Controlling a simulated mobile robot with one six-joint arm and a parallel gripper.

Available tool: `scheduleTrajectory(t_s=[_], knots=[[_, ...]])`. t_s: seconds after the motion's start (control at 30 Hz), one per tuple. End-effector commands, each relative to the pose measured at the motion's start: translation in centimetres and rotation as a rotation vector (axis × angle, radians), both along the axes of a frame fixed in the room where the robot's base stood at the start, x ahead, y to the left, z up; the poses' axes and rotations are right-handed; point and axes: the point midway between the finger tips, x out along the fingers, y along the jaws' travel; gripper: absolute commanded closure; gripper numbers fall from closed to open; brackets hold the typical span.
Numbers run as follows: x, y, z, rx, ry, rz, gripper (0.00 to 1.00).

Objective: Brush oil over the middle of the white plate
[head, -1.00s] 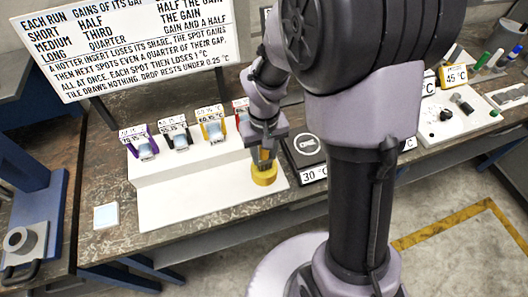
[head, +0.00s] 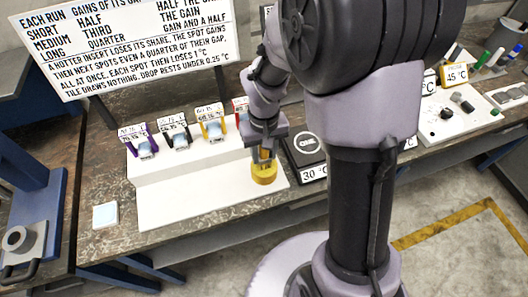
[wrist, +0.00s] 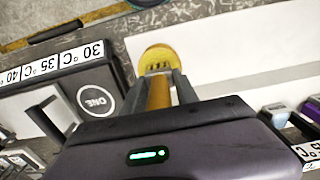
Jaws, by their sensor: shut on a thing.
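A white plate (head: 210,203) lies flat on the bench, in front of a raised white stand. A round yellow pot (head: 264,177) stands at its right end and also shows in the wrist view (wrist: 152,50). My gripper (head: 264,160) is directly above the pot. In the wrist view my gripper (wrist: 164,76) is shut on a yellow handle (wrist: 159,95), which points down toward the pot. The handle's lower end is hard to make out, so I cannot tell how deep it sits in the pot. No bristles are visible. The plate's middle is bare, left of my gripper.
Coloured clips with labels (head: 178,136) stand along the raised stand. A dark block marked ONE (head: 305,143) with a 30 °C label is right of the pot. A small pale tile (head: 105,215) lies at the bench's left. A large text board (head: 130,45) stands behind.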

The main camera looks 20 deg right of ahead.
Motion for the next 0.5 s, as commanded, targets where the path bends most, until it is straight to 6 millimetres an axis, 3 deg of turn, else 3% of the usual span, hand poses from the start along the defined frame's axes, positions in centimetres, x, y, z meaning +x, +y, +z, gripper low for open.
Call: scheduleTrajectory(t_s=[0.3,0.5], knots=[[-0.1,0.0,0.0,0.0,0.004,0.0,1.0],[-0.1,0.0,2.1,0.0,0.003,0.0,1.0]])
